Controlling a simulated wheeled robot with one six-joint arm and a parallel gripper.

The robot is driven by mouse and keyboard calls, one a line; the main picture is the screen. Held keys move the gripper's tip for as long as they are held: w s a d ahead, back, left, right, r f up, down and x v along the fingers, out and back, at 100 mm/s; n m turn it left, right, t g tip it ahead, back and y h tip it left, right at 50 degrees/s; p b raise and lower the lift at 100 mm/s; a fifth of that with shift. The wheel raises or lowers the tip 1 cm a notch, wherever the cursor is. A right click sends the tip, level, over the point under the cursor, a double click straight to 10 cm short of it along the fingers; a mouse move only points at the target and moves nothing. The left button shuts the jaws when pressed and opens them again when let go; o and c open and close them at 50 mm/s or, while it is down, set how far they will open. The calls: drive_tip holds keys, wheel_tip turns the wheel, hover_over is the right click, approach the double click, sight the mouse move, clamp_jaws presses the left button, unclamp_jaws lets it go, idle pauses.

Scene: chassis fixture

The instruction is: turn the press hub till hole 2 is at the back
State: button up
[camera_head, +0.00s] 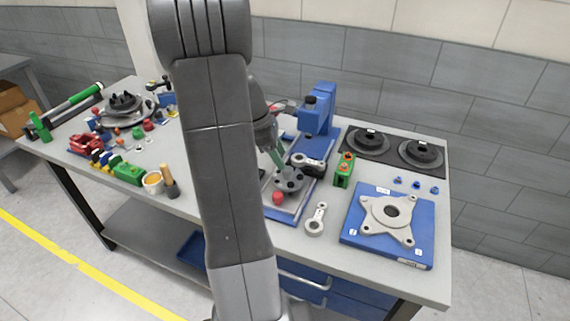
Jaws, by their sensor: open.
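The press hub (290,182) is a grey round part with dark holes, on a tray-like base in front of the blue press (318,118). It is small in the picture, and I cannot read its hole numbers or tell which hole is at the back. My gripper (278,160) comes down from behind my arm at the hub's back left, with a greenish finger close to the hub. It is open. I cannot tell whether it touches the hub. My arm hides much of the gripper and the area left of the hub.
A red knob (278,198) is at the hub's front. A dark link (308,163) and a green block (344,170) stand close to its right. A grey connecting rod (316,220) lies in front. A blue plate (352,238) with a four-armed bracket (378,222) is at the right.

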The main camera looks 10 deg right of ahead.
sight(287, 168)
drive_tip(key=x, duration=0.5)
drive_tip(key=c, duration=1)
